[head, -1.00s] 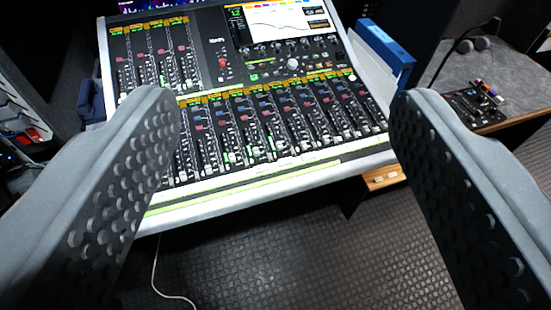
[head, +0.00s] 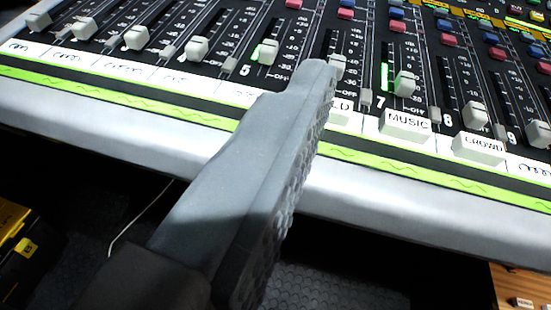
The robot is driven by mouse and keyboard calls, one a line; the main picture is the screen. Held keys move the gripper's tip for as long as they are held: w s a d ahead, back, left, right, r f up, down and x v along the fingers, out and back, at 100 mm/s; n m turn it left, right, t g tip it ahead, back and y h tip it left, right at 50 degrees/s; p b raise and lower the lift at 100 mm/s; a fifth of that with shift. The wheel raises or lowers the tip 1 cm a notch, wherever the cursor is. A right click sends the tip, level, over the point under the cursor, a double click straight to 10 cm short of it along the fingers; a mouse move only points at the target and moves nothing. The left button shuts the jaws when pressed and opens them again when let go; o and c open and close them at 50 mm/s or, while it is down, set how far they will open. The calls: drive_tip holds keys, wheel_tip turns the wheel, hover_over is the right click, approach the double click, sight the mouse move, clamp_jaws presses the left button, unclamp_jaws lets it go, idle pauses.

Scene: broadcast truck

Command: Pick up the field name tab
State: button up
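The field name tab (head: 343,117) is a small white block on the label strip at the front of the mixing console. Only its right end, with the letters "LD", shows; the finger hides the rest. One grey finger of my gripper (head: 318,75) reaches up through the middle of the view, its tip over the tab's left part. I cannot tell whether it touches the tab. Its studded inner face looks right and is bare. The other finger is out of view, and nothing is seen held.
To the right on the strip stand the MUSIC tab (head: 406,124) and the CROWD tab (head: 480,147). Fader caps, such as one (head: 405,82), stand just behind. A yellow and black case (head: 24,250) is at lower left. Below the console's edge is dark floor.

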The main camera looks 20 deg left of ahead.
drive_tip(key=y, duration=0.2)
approach(312, 176)
wheel_tip(312, 176, up, 2)
drive_tip(key=b+x, duration=0.1)
drive_tip(key=x, duration=0.3)
drive_tip(key=b+x, duration=0.1)
drive_tip(key=x, duration=0.3)
drive_tip(key=shift+w+r, duration=0.2)
drive_tip(key=shift+w, duration=0.1)
drive_tip(key=shift+w+a+f, duration=0.15)
drive_tip(key=shift+w+a, duration=0.15)
drive_tip(key=shift+w, duration=0.35)
drive_tip(key=shift+b+x, duration=0.85)
drive_tip(key=shift+x, duration=1.2)
drive_tip(key=c, duration=1)
